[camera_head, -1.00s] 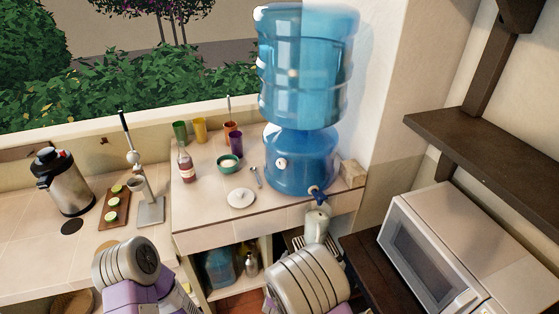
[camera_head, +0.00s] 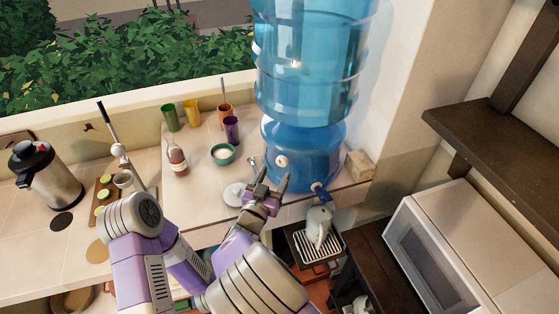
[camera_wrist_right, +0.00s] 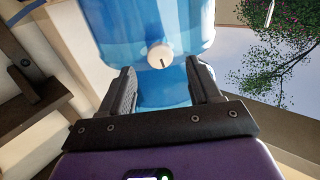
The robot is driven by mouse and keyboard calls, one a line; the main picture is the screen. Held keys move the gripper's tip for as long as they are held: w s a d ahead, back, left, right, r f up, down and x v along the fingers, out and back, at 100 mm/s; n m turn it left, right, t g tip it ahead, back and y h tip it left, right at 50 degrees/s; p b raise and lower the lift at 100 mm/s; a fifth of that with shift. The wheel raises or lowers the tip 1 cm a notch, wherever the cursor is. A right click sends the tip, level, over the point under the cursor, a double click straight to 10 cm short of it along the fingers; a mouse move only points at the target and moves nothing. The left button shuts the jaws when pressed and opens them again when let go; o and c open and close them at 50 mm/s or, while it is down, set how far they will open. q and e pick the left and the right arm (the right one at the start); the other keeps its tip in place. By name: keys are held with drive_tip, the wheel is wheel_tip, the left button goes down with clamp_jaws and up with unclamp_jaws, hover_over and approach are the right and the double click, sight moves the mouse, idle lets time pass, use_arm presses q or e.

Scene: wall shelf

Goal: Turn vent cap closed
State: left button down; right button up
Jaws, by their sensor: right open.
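The vent cap (camera_head: 282,161) is a small white round knob on the front of the blue water dispenser's base (camera_head: 312,150). It also shows in the right wrist view (camera_wrist_right: 160,56), with a short dark mark on its face, beyond and between the fingertips. My right gripper (camera_head: 273,177) is open and empty just in front of and below the cap, apart from it. Its two dark fingers also show in the right wrist view (camera_wrist_right: 163,85). My left arm (camera_head: 130,215) shows at lower left, but its gripper is not in view.
A blue tap (camera_head: 319,190) sticks out of the dispenser, above a pale jug (camera_head: 318,228) on a slatted tray. A teal bowl (camera_head: 223,154), a red bottle (camera_head: 177,160) and a white lid (camera_head: 233,194) stand left of my right gripper. A microwave (camera_head: 450,245) is at right.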

sight(281, 164)
drive_tip(key=x, duration=0.5)
drive_tip(key=shift+s, duration=0.1)
